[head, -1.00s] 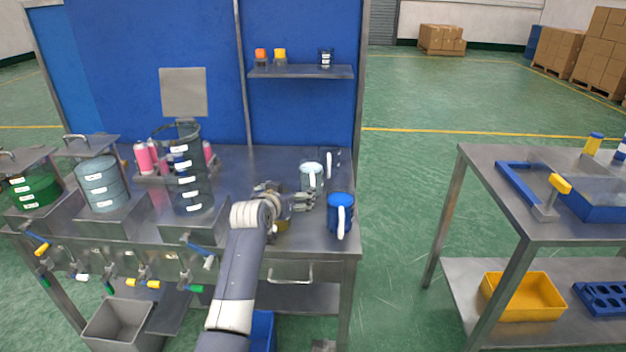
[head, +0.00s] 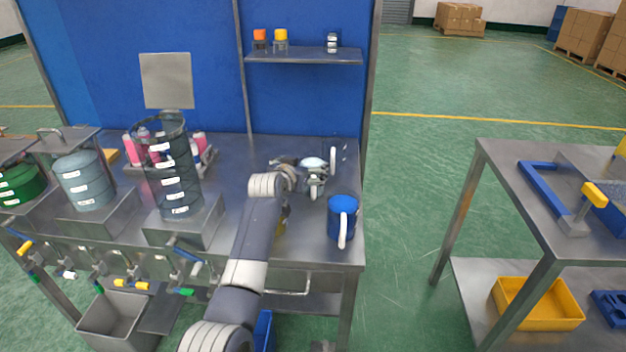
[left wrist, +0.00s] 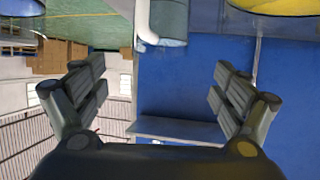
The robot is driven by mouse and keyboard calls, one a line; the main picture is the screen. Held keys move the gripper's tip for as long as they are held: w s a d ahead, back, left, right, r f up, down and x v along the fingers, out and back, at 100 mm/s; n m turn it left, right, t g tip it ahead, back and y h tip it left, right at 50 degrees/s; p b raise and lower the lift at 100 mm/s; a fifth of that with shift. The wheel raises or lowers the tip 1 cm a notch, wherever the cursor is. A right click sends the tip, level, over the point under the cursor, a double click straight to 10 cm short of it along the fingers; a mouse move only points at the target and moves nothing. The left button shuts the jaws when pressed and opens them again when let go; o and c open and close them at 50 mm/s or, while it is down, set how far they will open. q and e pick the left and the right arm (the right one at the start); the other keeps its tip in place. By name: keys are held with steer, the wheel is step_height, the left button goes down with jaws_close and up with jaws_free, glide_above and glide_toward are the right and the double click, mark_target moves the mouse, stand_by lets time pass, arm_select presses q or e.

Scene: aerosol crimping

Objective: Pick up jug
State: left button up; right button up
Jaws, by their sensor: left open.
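A pale blue-grey jug (head: 314,162) stands toward the back right of the steel bench, largely hidden by my left gripper (head: 315,182) in the head view. In the left wrist view this jug (left wrist: 172,22), with its white handle, shows at the top between the fingers. My left gripper (left wrist: 160,88) is open, with nothing between its fingertips. A blue jug (head: 341,217) with a white handle stands at the bench's front right. A clear jug (head: 339,156) stands behind the pale one. My right gripper is not in view.
A tall clear container (head: 177,185) and pink cans (head: 133,149) stand on the left of the bench. A shelf (head: 305,55) with small jars hangs on the blue back panel. A second table (head: 500,165) stands right, across a floor gap.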

arm_select(q)
steer(key=w+f, duration=0.1)
steer(key=w, duration=0.1)
steer(key=b, duration=0.5)
glide_toward(310, 164)
steer(key=shift+w+d, duration=1.2)
steer(key=shift+w, duration=0.1)
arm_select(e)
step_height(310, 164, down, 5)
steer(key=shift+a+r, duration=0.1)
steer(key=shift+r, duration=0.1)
arm_select(q)
steer(key=c, duration=1.7)
steer(key=shift+w+r, duration=0.1)
steer(key=shift+r, duration=0.1)
steer(key=c, duration=0.5)
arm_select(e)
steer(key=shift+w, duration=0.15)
